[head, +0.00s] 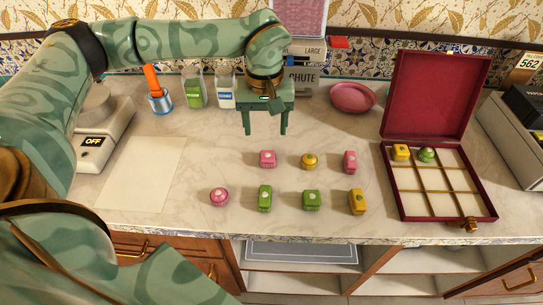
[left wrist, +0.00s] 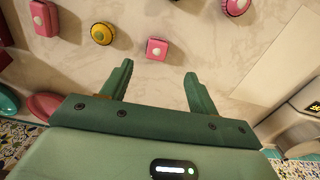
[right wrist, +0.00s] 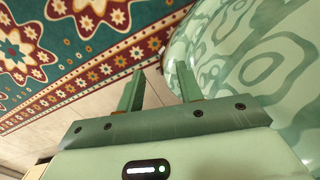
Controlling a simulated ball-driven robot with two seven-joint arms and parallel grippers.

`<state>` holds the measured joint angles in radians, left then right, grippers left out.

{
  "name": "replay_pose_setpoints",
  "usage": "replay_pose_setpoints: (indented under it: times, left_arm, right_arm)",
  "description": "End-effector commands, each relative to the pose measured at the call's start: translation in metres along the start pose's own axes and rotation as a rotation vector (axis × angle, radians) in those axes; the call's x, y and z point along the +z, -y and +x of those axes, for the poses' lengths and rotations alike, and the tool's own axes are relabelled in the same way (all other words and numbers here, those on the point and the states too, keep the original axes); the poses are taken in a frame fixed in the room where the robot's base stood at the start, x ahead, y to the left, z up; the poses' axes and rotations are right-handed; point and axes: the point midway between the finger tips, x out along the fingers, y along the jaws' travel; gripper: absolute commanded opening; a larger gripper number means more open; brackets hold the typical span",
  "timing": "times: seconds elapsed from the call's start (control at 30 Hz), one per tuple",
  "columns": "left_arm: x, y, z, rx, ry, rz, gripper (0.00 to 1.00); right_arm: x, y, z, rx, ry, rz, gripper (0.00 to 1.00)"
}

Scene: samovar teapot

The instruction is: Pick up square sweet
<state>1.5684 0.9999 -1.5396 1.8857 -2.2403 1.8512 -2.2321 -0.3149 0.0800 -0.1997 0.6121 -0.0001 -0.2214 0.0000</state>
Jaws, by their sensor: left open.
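A pink square sweet (head: 267,158) with a pale top mark lies on the marble counter, at the left of the back row of sweets. My left gripper (head: 265,129) is open and empty, behind and above this sweet. In the left wrist view the pink square sweet (left wrist: 156,49) shows just beyond the gap between the open fingertips (left wrist: 159,70), not between them. A green squarish sweet (head: 311,199) lies in the front row, and a yellow squarish sweet (head: 400,152) sits in the box's back left compartment. My right gripper (right wrist: 160,72) is open and empty over the floor.
Nearby are a yellow round sweet (head: 310,160), pink oblong sweet (head: 350,161) and pink round sweet (head: 219,196). The open red box (head: 400,205) stands right, a pink plate (head: 352,97) behind. Jars (head: 194,92) and a scale (head: 105,125) stand back left.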

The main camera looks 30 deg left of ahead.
Motion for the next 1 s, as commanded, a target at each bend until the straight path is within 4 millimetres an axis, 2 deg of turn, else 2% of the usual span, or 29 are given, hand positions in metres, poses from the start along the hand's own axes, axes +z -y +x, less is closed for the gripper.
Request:
replay_pose_setpoints:
  times: [0.03, 0.1, 0.2, 0.33, 0.47, 0.7, 0.93, 0.97, 1.0]
  left_arm:
    - [0.000, 0.000, 0.018, -0.004, 0.006, -0.001, 0.60]
    - [0.000, 0.000, 0.033, -0.002, 0.005, -0.001, 0.60]
    - [0.000, -0.001, 0.046, -0.001, 0.003, -0.001, 0.60]
    - [0.000, -0.001, 0.054, 0.001, 0.002, -0.002, 0.60]
    - [-0.001, -0.002, 0.064, 0.001, 0.003, -0.002, 0.60]
    - [-0.003, -0.004, 0.104, 0.000, 0.005, -0.001, 0.60]
    - [-0.004, -0.004, 0.104, 0.003, 0.000, -0.002, 0.60]
    - [-0.004, -0.004, 0.104, 0.003, 0.000, -0.002, 0.57]
    - [-0.004, -0.004, 0.104, 0.003, 0.000, -0.002, 0.46]
  right_arm:
    - [0.002, 0.001, 0.007, -0.002, 0.006, 0.000, 0.36]
    - [0.000, 0.000, 0.012, -0.002, 0.005, 0.000, 0.36]
    - [-0.007, -0.002, 0.016, 0.001, -0.006, 0.000, 0.36]
    - [-0.014, -0.003, 0.018, 0.003, -0.017, 0.000, 0.36]
    - [-0.012, -0.003, 0.023, 0.001, -0.013, 0.000, 0.36]
    - [-0.003, 0.000, 0.039, -0.005, 0.007, 0.000, 0.36]
    - [-0.003, 0.000, 0.038, -0.005, 0.008, 0.000, 0.36]
    - [-0.003, 0.000, 0.038, -0.005, 0.008, 0.000, 0.36]
    - [-0.002, 0.000, 0.038, -0.005, 0.008, 0.000, 0.36]
